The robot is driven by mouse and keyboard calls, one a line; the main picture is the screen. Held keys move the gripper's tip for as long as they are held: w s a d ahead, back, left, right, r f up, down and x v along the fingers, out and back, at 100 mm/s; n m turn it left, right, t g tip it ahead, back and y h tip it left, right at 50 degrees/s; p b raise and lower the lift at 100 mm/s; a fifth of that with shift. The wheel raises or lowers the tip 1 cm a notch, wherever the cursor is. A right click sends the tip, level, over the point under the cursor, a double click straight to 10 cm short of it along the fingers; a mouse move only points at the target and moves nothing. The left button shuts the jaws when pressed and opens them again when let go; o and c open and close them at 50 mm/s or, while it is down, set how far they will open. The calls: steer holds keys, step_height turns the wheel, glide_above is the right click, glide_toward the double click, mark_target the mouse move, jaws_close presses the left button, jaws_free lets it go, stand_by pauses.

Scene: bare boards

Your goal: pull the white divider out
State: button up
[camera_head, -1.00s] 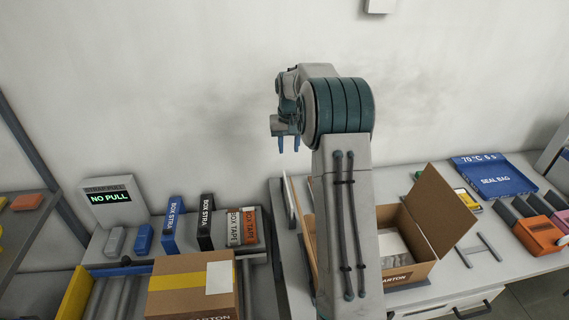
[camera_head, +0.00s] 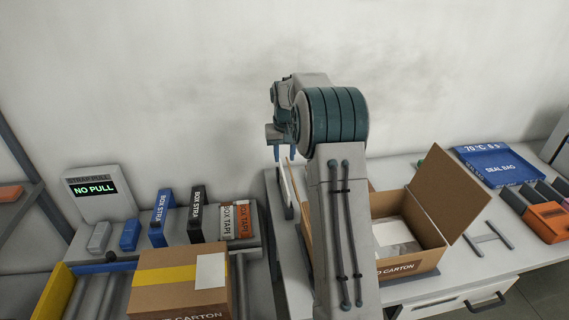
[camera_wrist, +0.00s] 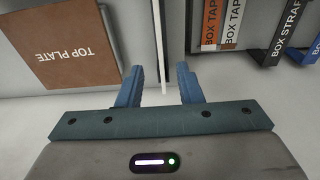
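A thin white upright strip, which looks like the white divider (camera_head: 288,180), stands at the left end of the bench, just left of the open carton. In the wrist view the white divider (camera_wrist: 160,45) is a narrow line running down between my fingertips. My gripper (camera_head: 282,154) is above the strip's far end, fingers pointing down. In the wrist view my gripper (camera_wrist: 160,84) is open, one blue finger on each side of the line. I cannot tell whether the strip is between the fingers in depth or below them. My arm hides part of this area.
The open carton (camera_head: 412,265) stands right of my arm, its flap raised. A brown panel marked TOP PLATE (camera_wrist: 78,45) lies left in the wrist view. Tape and strap boxes (camera_head: 238,222) stand left, behind a closed carton (camera_head: 175,285). A display (camera_head: 94,189) reads NO PULL.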

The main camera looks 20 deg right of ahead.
mark_target(283, 174)
steer(key=f, duration=0.4)
steer(key=w+f+p, duration=0.1)
steer(key=f, duration=0.9)
steer(key=shift+w+d+p, duration=0.2)
steer(key=shift+w+p, duration=0.15)
jaws_close()
steer(key=shift+r+p, duration=0.3)
steer(key=shift+r, duration=0.5)
steer(key=shift+r+p, duration=1.5)
steer(key=shift+r, duration=1.75)
